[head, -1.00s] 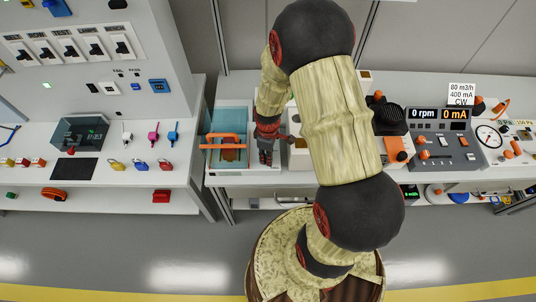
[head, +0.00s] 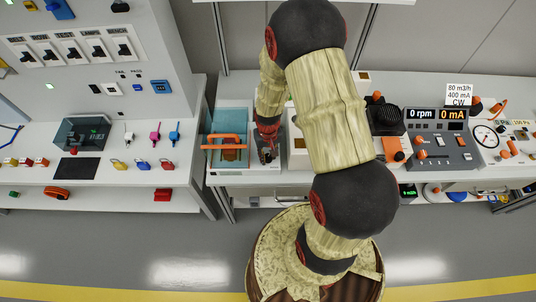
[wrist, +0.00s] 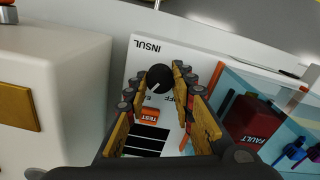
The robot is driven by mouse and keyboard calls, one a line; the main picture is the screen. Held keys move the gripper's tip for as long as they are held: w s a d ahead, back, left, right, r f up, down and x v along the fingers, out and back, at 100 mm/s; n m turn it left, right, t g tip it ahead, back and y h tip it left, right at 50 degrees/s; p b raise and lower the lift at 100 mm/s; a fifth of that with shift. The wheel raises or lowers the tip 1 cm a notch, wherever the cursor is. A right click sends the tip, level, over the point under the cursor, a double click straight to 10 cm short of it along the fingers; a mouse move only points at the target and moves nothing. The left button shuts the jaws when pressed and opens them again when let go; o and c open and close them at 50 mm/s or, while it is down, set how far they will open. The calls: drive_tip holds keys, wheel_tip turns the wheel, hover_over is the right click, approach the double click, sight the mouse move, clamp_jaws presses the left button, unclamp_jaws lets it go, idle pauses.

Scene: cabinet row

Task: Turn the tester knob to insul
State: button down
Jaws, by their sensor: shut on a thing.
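The tester (wrist: 148,60) is a white panel with INSUL printed at its top left, seen turned in the wrist view. Its round black knob (wrist: 160,78) has a white mark that slants to the picture's lower left, away from the INSUL label. My gripper (wrist: 159,74) has one finger on each side of the knob and is shut on it. Part of an OFF label shows below the knob, and the fingers hide other labels. In the head view my gripper (head: 268,152) is over the tester, and the knob is hidden.
An orange TEST button (wrist: 150,116) sits below the knob. A clear blue-tinted case (head: 227,128) with an orange handle stands left of the tester; a red FAULT block (wrist: 252,117) shows in it. A white box (wrist: 45,85) stands close on the wrist view's left.

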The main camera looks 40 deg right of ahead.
sight(268, 156)
drive_tip(key=m, duration=0.4)
drive_tip(key=shift+m+p, duration=0.3)
drive_tip(key=shift+m, duration=2.2)
drive_tip(key=c, duration=1.6)
unclamp_jaws()
drive_tip(key=shift+o, duration=0.5)
wheel_tip(268, 156, up, 12)
